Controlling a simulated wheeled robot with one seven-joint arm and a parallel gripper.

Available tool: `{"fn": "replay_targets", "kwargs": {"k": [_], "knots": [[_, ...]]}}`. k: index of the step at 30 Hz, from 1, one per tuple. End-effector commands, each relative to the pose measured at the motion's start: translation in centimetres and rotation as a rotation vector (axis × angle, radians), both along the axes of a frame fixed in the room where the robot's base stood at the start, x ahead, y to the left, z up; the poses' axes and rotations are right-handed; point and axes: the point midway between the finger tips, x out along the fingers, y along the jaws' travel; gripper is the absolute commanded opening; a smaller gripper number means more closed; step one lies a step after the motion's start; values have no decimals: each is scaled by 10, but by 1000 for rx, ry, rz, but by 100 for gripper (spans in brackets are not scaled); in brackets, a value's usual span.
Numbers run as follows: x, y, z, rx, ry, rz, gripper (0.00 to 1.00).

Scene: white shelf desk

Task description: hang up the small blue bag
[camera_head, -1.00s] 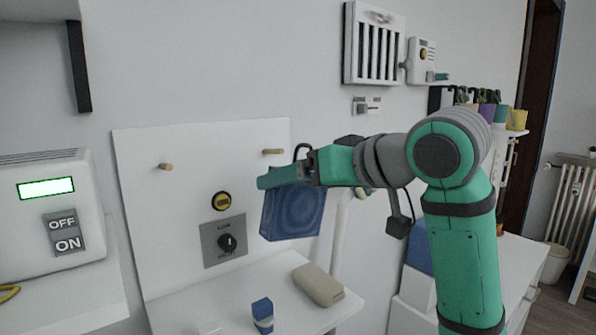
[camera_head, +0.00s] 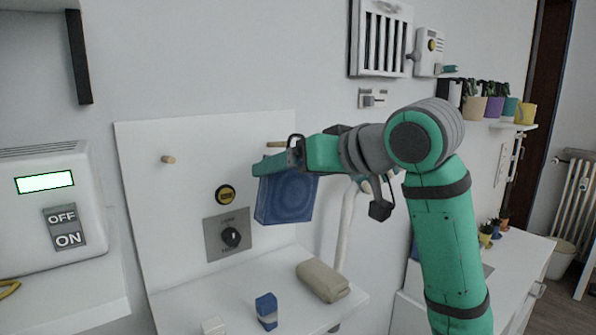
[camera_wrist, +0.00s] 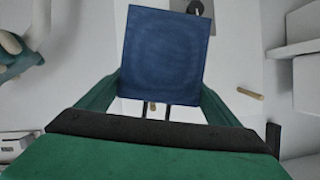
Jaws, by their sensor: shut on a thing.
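The small blue bag (camera_head: 286,198) hangs below my gripper (camera_head: 272,165), with a dark handle loop above it. My gripper is shut on the bag; the exact grip on the handle is hard to see. In the wrist view the bag (camera_wrist: 163,55) sits beyond the green fingers (camera_wrist: 160,108), with two dark handle straps below it. The white back panel has a left wooden peg (camera_head: 168,159), bare, and a right wooden peg (camera_head: 276,145), just behind and above my gripper and partly hidden. The bag is in front of the panel's right side; I cannot tell its distance from the right peg.
On the panel are a yellow-black button (camera_head: 225,195) and a dial plate (camera_head: 230,237). Below, the desk shelf (camera_head: 190,306) holds a beige case (camera_head: 323,281) and a blue block (camera_head: 266,311). A white ON/OFF box (camera_head: 45,210) stands left. A pale post (camera_head: 344,230) stands right of the bag.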

Motion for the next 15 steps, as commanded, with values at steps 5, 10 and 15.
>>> {"fn": "replay_targets", "kwargs": {"k": [5, 10, 15], "knots": [[8, 5, -1, 0, -1, -1, 61], [15, 10, -1, -1, -1, -1, 61], [22, 15, -2, -1, -2, 1, 61]]}}
